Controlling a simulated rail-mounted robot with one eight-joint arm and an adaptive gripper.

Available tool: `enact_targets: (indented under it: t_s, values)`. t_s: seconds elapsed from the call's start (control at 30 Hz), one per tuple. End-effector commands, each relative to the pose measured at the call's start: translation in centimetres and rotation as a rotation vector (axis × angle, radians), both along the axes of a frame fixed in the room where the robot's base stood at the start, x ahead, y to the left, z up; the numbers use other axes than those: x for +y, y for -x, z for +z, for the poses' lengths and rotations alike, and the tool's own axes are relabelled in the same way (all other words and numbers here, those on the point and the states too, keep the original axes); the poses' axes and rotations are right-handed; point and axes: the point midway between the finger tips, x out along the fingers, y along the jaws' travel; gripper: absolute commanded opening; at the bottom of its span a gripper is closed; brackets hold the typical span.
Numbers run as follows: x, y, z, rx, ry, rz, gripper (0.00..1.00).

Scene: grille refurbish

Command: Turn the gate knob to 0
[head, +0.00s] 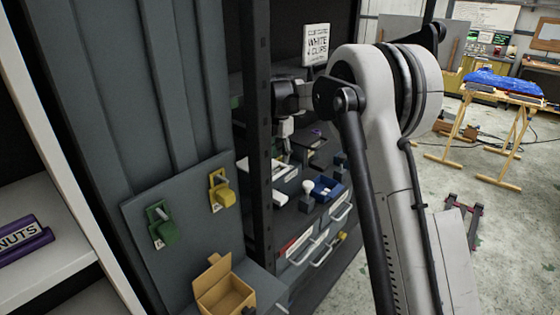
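I cannot make out for certain which thing is the gate knob, and no 0 mark is legible. A small white round-topped piece (308,188) stands on the dark bench inside the tall rack, left of a blue tray (327,189). My gripper (285,131) is inside the rack, above and behind the white piece and apart from it in the picture. It is small and dark in this view, and its fingertips are too unclear to show whether they are open or shut.
A green lever-like fitting (162,226) and a yellow one (221,192) are on the grey panel at left. An open cardboard box (224,290) sits below them. Drawers (300,246) are under the bench. A rack post (261,150) stands left of my gripper. Floor at right is mostly clear.

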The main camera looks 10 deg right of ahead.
Motion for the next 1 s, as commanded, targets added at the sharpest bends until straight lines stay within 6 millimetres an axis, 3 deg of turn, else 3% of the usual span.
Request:
enact_targets:
  t_s: [0.33,1.0]
  values:
    - [0.0,0.0,0.6,0.0,0.0,0.0,0.3]
    - [0.0,0.0,5.1,0.0,0.0,0.0,0.3]
